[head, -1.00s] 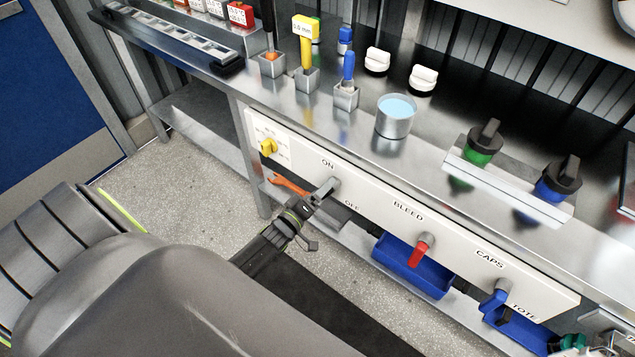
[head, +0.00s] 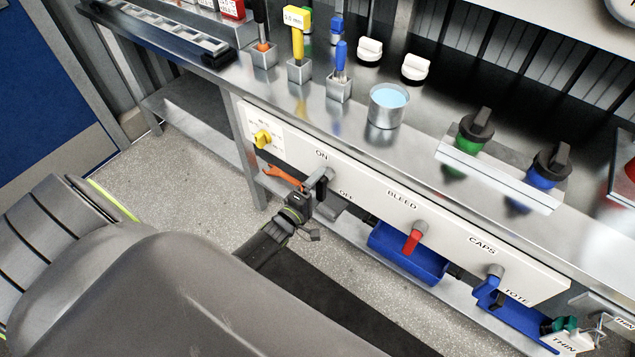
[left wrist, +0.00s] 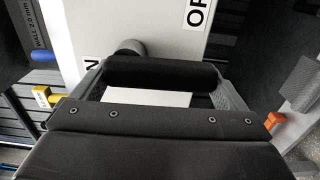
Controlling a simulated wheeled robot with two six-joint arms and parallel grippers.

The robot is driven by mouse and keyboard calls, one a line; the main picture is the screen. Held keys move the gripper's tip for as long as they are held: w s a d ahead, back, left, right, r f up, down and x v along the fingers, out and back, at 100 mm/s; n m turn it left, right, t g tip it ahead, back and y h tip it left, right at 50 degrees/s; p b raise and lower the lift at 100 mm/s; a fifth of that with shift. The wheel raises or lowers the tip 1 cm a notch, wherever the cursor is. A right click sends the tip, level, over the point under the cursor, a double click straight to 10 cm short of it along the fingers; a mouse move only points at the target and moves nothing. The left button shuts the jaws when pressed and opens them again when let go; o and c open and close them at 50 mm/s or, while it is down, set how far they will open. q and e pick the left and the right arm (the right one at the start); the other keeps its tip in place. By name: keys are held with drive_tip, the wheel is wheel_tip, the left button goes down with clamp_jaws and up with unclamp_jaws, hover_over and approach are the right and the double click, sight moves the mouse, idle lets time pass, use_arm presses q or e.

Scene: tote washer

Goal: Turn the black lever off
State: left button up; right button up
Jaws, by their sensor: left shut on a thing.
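The black lever (head: 321,186) is on the white front panel (head: 366,203), between the ON and OFF labels, and hangs roughly downward from its grey round hub (head: 328,171). My left gripper (head: 314,189) is at the lever, its arm reaching in from the lower left. In the left wrist view the black lever (left wrist: 160,76) lies across between the two fingers of my left gripper (left wrist: 162,88), which is shut on it. The hub (left wrist: 131,47) shows just behind. The gripper hides part of the lever in the head view. My right gripper is not in view.
A yellow knob (head: 262,139) is left of the lever; a red lever (head: 412,241) and a blue lever (head: 488,286) are to its right. An orange object (head: 282,177) is behind the gripper, below the panel. Blue bins (head: 405,262) sit under the panel.

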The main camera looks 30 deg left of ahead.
use_arm(q)
drive_tip(key=o, duration=1)
drive_tip(key=shift+o, duration=0.2)
drive_tip(key=shift+s, duration=0.2)
drive_tip(key=s+a, duration=0.1)
drive_tip(key=s, duration=1.6)
drive_tip(key=shift+a+b, duration=0.2)
drive_tip(key=shift+b, duration=0.2)
